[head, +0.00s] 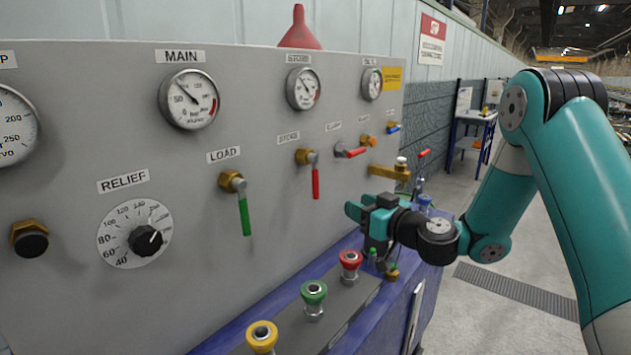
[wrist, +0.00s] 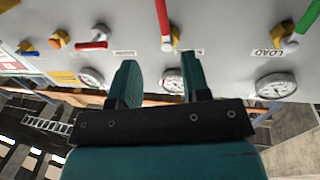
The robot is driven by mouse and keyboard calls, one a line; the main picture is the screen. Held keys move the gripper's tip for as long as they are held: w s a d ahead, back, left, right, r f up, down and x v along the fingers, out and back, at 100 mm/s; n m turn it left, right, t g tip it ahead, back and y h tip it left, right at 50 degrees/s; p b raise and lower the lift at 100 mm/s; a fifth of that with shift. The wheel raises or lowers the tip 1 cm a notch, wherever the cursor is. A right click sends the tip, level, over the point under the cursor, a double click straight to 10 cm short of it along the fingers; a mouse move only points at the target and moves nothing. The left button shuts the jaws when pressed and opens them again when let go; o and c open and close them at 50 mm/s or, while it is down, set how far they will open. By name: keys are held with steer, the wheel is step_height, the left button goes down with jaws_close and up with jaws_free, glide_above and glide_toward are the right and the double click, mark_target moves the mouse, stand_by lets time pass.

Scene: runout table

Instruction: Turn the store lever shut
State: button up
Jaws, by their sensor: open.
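The store lever (head: 315,182) is a red handle on a brass valve (head: 304,157), under the STORE label (head: 288,137) on the grey panel. It hangs straight down, pointing away from the label. In the wrist view, which is upside down, the red store lever (wrist: 162,18) is at the top middle, beyond my fingertips. My gripper (head: 368,207) is to the right of the lever and a little lower, in front of the panel. In the wrist view my gripper (wrist: 159,75) has its two teal fingers apart with nothing held between them. The lever is not touched.
The green load lever (head: 244,214) hangs down left of the store lever. A shorter red lever (head: 352,153) sits to its right, lying near level. Green (head: 314,293), red (head: 349,260) and yellow (head: 262,336) knobs stand on the ledge below. Gauges line the panel above.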

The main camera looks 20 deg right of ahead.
mark_target(315, 186)
steer(key=shift+p+x, duration=4.3)
steer(key=shift+x, duration=3.3)
steer(key=shift+s+a, duration=0.1)
steer(key=shift+c, duration=0.3)
jaws_close()
